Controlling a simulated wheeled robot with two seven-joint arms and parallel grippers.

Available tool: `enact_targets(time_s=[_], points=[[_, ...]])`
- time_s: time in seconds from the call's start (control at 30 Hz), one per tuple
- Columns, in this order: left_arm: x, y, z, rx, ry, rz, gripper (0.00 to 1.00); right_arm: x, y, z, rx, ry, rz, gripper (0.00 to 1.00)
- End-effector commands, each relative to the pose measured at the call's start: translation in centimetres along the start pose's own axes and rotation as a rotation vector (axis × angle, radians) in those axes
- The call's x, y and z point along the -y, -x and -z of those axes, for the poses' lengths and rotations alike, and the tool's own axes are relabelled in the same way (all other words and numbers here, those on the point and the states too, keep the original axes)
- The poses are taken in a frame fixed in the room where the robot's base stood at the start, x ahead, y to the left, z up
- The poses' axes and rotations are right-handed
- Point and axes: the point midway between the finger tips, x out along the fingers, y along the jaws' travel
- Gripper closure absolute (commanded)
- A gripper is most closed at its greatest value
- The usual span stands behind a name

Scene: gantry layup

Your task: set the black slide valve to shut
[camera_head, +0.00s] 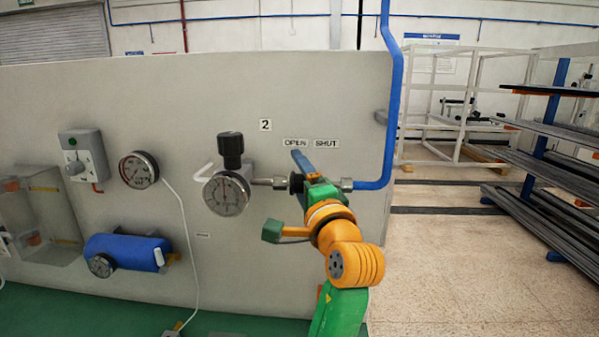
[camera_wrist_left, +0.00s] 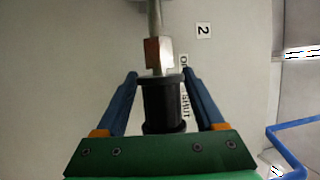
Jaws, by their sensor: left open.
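The black slide valve (camera_head: 296,183) sits on the horizontal pipe right of the round gauge, below the OPEN label (camera_head: 295,142) and left of the SHUT label (camera_head: 326,143). In the left wrist view it is a black ribbed sleeve (camera_wrist_left: 162,103) beside a brass-coloured fitting. My left gripper (camera_wrist_left: 160,74) is open, with one blue finger on each side of the sleeve. Gaps show between sleeve and fingers. In the head view the gripper (camera_head: 299,171) hides the valve's right part, and one blue finger shows above the pipe. My right gripper is not in view.
A gauge (camera_head: 226,194) with a black knob (camera_head: 230,146) stands close left of the valve. A blue pipe (camera_head: 388,120) rises to its right. A blue cylinder (camera_head: 125,252) is on the panel (camera_head: 180,90) at lower left. Racks stand on the floor at right.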

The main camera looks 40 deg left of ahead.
Motion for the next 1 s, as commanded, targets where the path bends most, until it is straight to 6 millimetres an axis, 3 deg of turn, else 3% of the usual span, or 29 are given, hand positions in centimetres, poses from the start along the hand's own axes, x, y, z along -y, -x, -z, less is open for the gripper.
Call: enact_targets(time_s=[0.03,0.2,0.27,0.3,1.0], points=[[-0.02,0.02,0.0,0.0,0.0,0.0,0.35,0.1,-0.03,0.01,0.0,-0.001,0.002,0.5],[-0.01,0.04,0.01,0.0,0.0,0.0,0.81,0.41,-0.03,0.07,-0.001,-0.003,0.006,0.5],[-0.01,0.04,0.01,0.0,0.0,0.0,0.97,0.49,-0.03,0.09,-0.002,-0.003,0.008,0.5],[-0.01,0.05,0.01,0.0,0.0,0.0,1.0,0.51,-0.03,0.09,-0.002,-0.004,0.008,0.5],[-0.03,0.05,0.01,0.0,-0.001,-0.001,1.0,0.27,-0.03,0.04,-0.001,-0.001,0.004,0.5]])
